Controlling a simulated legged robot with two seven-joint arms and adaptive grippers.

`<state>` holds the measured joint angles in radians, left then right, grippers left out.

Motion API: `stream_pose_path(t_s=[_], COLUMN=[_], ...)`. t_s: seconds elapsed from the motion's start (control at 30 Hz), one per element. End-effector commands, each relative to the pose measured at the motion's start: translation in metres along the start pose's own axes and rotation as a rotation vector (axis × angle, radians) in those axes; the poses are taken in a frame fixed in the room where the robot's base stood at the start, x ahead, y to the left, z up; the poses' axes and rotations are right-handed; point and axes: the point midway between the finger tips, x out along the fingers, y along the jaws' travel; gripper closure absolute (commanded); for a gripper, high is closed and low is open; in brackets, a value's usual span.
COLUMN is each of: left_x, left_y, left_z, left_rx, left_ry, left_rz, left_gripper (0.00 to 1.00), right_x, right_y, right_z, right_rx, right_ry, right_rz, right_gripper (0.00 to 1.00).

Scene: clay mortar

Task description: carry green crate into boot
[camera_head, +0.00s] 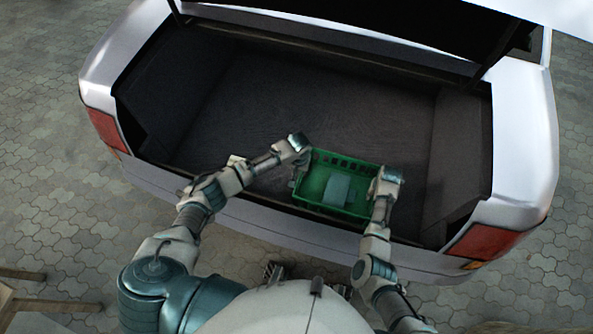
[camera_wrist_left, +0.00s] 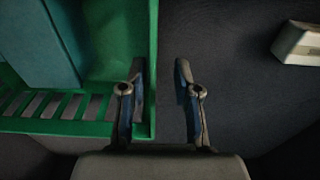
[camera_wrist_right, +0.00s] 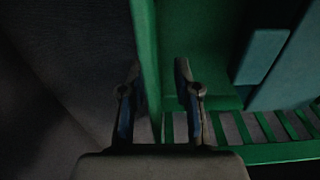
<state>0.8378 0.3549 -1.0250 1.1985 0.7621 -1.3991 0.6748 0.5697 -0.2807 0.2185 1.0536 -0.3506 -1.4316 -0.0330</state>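The green crate (camera_head: 318,172) is at the near side of the car boot (camera_head: 300,105), by the rear sill, with a grey-teal block (camera_head: 338,188) inside. Whether it rests on the boot floor or is held just above cannot be told. My left gripper (camera_head: 302,158) is at its left end; in the left wrist view (camera_wrist_left: 158,95) the open fingers stand either side of the crate wall (camera_wrist_left: 150,65), with a gap. My right gripper (camera_head: 384,182) is at its right end; in the right wrist view (camera_wrist_right: 158,95) its open fingers also straddle the wall (camera_wrist_right: 147,50).
A small cream object (camera_head: 236,160) lies in the boot left of the crate, near my left forearm; it shows in the left wrist view (camera_wrist_left: 298,43). The raised lid (camera_head: 400,25) is overhead. Carpet beyond the crate is clear. A wooden piece (camera_head: 40,305) stands at lower left.

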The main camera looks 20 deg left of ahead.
Motion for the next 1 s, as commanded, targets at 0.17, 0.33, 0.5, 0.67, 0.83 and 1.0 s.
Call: stream_pose_path(t_s=[0.17, 0.33, 0.5, 0.67, 0.83, 1.0], left_x=[0.0, 0.0, -0.01, -0.04, -0.078, -0.105], left_y=[0.002, 0.004, 0.004, 0.001, -0.001, -0.002], left_z=[0.0, 0.0, -0.001, -0.001, -0.002, -0.001], left_rx=[0.001, 0.002, 0.003, 0.001, 0.001, 0.001], left_ry=[-0.001, -0.001, 0.001, 0.003, 0.002, -0.001], left_rz=[0.0, -0.001, 0.001, 0.005, 0.006, 0.006], left_gripper=[0.69, 0.69, 0.69, 0.69, 0.69, 0.69], right_x=[0.001, 0.001, 0.001, 0.0, 0.0, 0.001], right_y=[0.0, 0.001, 0.001, -0.001, -0.001, -0.001], right_z=[0.0, 0.0, 0.0, 0.0, 0.0, 0.0], right_rx=[-0.001, -0.001, -0.001, -0.001, -0.001, -0.001], right_ry=[-0.001, -0.001, -0.001, -0.001, -0.001, -0.001], right_rz=[-0.003, -0.005, -0.006, -0.004, -0.004, -0.005], right_gripper=[0.69, 0.69, 0.69, 0.69, 0.69, 0.69])
